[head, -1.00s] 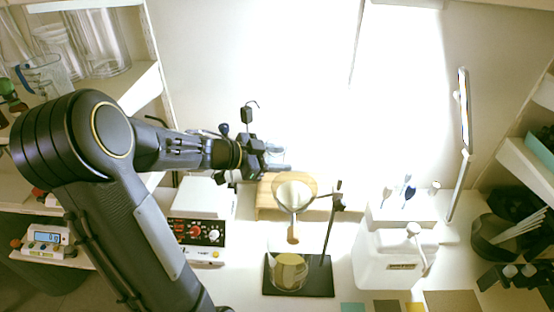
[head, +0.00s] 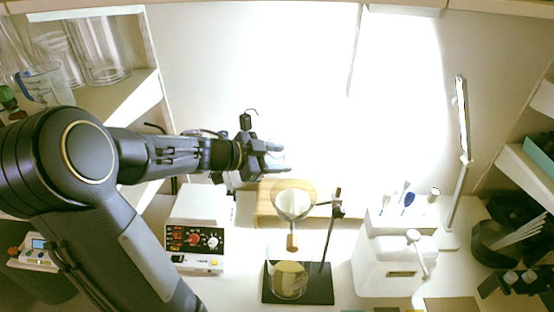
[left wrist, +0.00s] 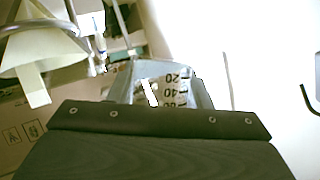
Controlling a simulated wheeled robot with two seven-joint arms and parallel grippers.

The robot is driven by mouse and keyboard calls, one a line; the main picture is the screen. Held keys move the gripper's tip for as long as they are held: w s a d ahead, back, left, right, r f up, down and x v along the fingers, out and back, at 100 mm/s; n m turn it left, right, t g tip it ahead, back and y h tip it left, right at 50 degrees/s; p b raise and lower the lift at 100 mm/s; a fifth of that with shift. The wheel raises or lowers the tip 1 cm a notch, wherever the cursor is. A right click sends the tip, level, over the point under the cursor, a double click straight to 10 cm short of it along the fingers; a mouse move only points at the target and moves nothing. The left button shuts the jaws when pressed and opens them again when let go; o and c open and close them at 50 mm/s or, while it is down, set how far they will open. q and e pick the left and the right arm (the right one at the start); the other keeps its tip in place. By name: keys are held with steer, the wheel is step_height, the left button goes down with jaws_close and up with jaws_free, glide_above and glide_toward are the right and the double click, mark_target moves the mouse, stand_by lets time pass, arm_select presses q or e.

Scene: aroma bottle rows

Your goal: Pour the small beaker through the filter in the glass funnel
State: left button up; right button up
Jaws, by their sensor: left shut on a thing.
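My left gripper (head: 274,156) is shut on the small beaker and holds it in the air behind and above the glass funnel. In the left wrist view the clear small beaker (left wrist: 168,86) shows its printed scale above the gripper's dark edge; its contents cannot be made out. In the head view it is hardly visible against the bright wall. The glass funnel (head: 293,204) with a pale filter sits in a stand, its stem over a larger glass vessel (head: 290,281) with yellowish contents. The funnel and filter also show at upper left in the left wrist view (left wrist: 40,55). My right gripper is not in view.
The stand's rod (head: 328,235) rises right of the funnel from a black base (head: 322,288). A hotplate stirrer (head: 197,240) stands left, a white container (head: 390,268) right. A cardboard box (head: 265,205) is behind the funnel. Glassware fills the left shelf.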

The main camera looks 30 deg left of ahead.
mark_target(285, 154)
arm_select(q)
steer(key=shift+s+d+r+m+t+y, duration=0.15)
steer(key=shift+d+r+m+y, duration=0.1)
steer(key=shift+r, duration=0.35)
steer(key=shift+s+d+r+m+t+y, duration=0.15)
steer(key=shift+d+r+m, duration=0.1)
steer(key=shift+r, duration=0.35)
steer(key=shift+s+d+r+m+y, duration=0.3)
steer(key=shift+d+m, duration=0.15)
steer(key=shift+m, duration=0.15)
steer(key=shift+d+f+m+t+y, duration=0.1)
steer(key=shift+f+m+t+y, duration=0.2)
steer(key=shift+f+m+t, duration=0.15)
steer(key=shift+r+m+t+y+b, duration=0.4)
steer(key=shift+m+b, duration=0.35)
steer(key=shift+b, duration=0.55)
steer(key=shift+f+m+t+b, duration=0.3)
steer(key=shift+m+b, duration=0.3)
steer(key=shift+b, duration=1.8)
steer(key=shift+r+m+t+y+b, duration=0.3)
steer(key=shift+m+b, duration=0.3)
steer(key=shift+b, duration=0.25)
steer(key=shift+s+d+r+m+b, duration=0.15)
steer(key=shift+d+r+m+b, duration=0.05)
steer(key=shift+r+m+b, duration=0.15)
steer(key=shift+s+d+r+m+t+b, duration=0.2)
steer(key=shift+d+m+t+b, duration=0.15)
steer(key=shift+b, duration=0.25)
